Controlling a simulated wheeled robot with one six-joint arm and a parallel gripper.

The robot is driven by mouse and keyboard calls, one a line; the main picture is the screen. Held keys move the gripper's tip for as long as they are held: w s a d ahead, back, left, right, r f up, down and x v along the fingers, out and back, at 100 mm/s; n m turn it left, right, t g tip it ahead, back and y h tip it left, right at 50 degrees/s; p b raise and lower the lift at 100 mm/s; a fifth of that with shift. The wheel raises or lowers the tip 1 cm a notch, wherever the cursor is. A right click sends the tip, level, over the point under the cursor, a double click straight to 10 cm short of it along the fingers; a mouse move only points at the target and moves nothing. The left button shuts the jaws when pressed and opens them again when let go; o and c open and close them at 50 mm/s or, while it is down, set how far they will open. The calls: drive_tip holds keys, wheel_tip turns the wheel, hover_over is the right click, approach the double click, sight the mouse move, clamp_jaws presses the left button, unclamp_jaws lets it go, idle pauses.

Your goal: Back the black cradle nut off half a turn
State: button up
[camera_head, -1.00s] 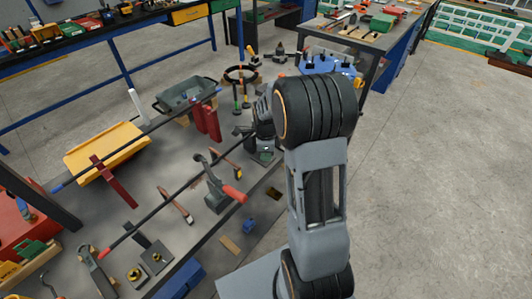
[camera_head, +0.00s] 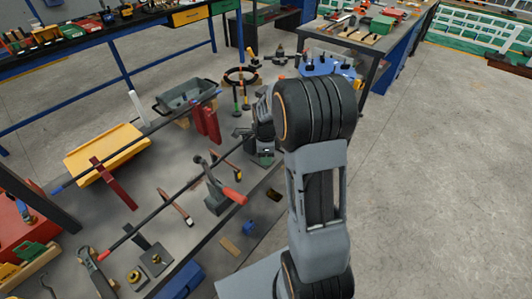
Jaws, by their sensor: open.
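My gripper (camera_head: 258,143) is at the far end of my arm, low over the right part of the grey work table. The arm's black and grey links hide part of it from the right. It is open, and nothing shows held in it. It is close to the far end of a long dark bar (camera_head: 173,199). I cannot pick out the black cradle nut; the spot at the gripper is small and dark. I cannot tell whether the jaws are around or touching anything.
A grey lever clamp with a red handle (camera_head: 233,197) stands just left of my arm. Red uprights (camera_head: 208,122), a yellow tray (camera_head: 107,153) and a grey bin (camera_head: 186,97) stand farther left. Floor at right is clear.

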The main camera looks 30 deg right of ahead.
wheel_tip(320, 180, up, 14)
drive_tip(key=p, duration=0.1)
idle(0.5)
